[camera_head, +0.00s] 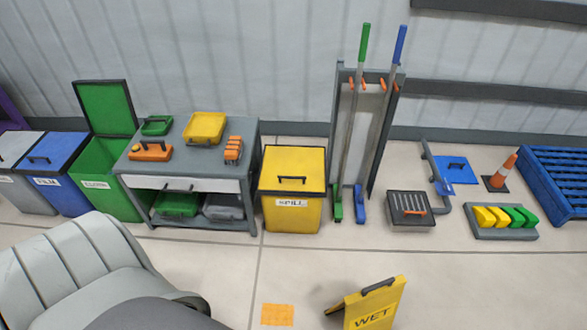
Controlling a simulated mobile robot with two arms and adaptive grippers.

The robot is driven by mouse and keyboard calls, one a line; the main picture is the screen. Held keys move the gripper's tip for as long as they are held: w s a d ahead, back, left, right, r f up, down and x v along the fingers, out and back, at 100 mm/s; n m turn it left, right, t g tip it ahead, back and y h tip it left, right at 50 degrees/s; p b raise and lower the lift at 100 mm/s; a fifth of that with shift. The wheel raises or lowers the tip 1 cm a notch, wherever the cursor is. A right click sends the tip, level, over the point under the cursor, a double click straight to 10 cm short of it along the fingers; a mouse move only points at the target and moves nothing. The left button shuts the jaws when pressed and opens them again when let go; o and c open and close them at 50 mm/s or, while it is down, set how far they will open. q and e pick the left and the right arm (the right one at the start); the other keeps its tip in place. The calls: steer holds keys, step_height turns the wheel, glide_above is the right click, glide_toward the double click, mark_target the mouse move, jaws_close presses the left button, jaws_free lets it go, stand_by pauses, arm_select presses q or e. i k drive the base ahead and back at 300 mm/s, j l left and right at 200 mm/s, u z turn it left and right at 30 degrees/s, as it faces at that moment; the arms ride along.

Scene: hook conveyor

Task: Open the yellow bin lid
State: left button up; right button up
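The yellow bin (291,207) stands on the floor near the middle of the view, with a label reading SPILL on its front. Its yellow lid (295,168) is shut and has a dark edge. A dark handle (291,180) sits on the lid near its front edge. Neither of my grippers shows in this view.
A grey cart (250,155) with trays stands left of the bin. A tool rack (340,120) with two upright handles stands to its right. A yellow WET sign (375,308) and an orange floor mark (277,314) are in front. Floor directly before the bin is clear.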

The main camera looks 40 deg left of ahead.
mark_target(291, 171)
steer(key=i+j+u, duration=0.35)
steer(key=j, duration=0.3)
steer(key=i+j+u, duration=0.35)
steer(key=i+j, duration=0.15)
steer(key=i+j+u, duration=0.35)
steer(key=i+j, duration=0.15)
